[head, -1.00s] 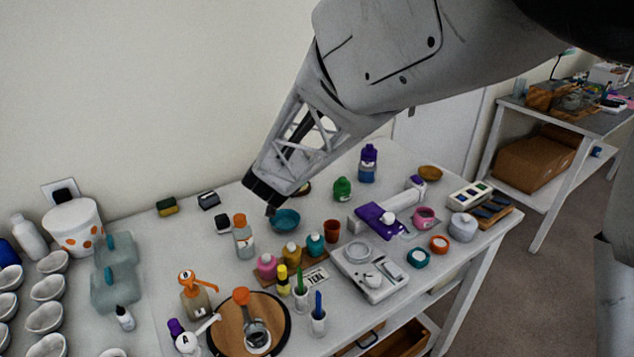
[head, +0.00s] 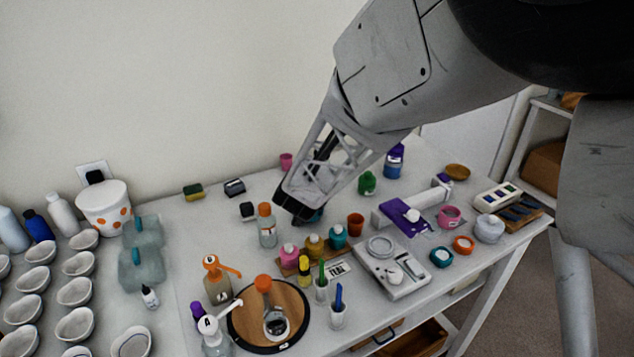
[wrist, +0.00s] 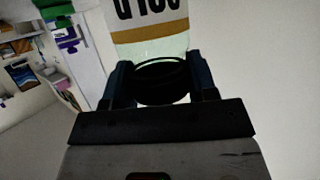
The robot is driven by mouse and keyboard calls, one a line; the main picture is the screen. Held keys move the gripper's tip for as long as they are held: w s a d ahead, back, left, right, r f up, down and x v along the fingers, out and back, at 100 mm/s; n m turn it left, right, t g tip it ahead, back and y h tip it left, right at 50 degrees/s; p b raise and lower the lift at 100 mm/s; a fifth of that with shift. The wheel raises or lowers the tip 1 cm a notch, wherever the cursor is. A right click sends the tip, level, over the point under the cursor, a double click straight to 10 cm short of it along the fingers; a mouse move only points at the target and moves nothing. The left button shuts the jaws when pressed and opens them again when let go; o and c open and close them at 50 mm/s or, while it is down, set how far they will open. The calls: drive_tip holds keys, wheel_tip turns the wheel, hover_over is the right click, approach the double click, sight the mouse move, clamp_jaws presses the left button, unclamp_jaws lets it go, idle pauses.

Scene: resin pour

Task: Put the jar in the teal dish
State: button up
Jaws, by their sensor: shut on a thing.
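My gripper (head: 293,212) is shut on the jar (wrist: 150,40). In the wrist view, my two fingers (wrist: 160,82) stand on either side of the jar's dark round end. Its clear body and a white and gold label reach up past the top edge; the lettering is cut off. In the head view I cannot make out the jar. The teal dish (head: 314,217) shows only as a dark blue-green sliver behind and right of my gripper, mostly hidden. I cannot tell whether the jar touches it.
An orange-capped bottle (head: 267,227) stands close left of my gripper. A brown cup (head: 355,224) and small pink, yellow and teal bottles (head: 338,235) stand just in front. A green bottle (head: 366,183) is behind right. A pink cup (head: 286,161) stands at the back.

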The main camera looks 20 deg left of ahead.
drive_tip(key=shift+f, duration=1.85)
drive_tip(key=shift+f, duration=0.1)
drive_tip(key=o, duration=1.2)
drive_tip(key=shift+v, duration=0.9)
drive_tip(key=shift+s+d+r, duration=0.1)
drive_tip(key=shift+s+r, duration=0.1)
drive_tip(key=shift+r, duration=1.1)
drive_tip(key=shift+s+r, duration=0.15)
drive_tip(key=shift+r, duration=1.1)
drive_tip(key=shift+s+r, duration=0.2)
drive_tip(key=shift+r, duration=1.1)
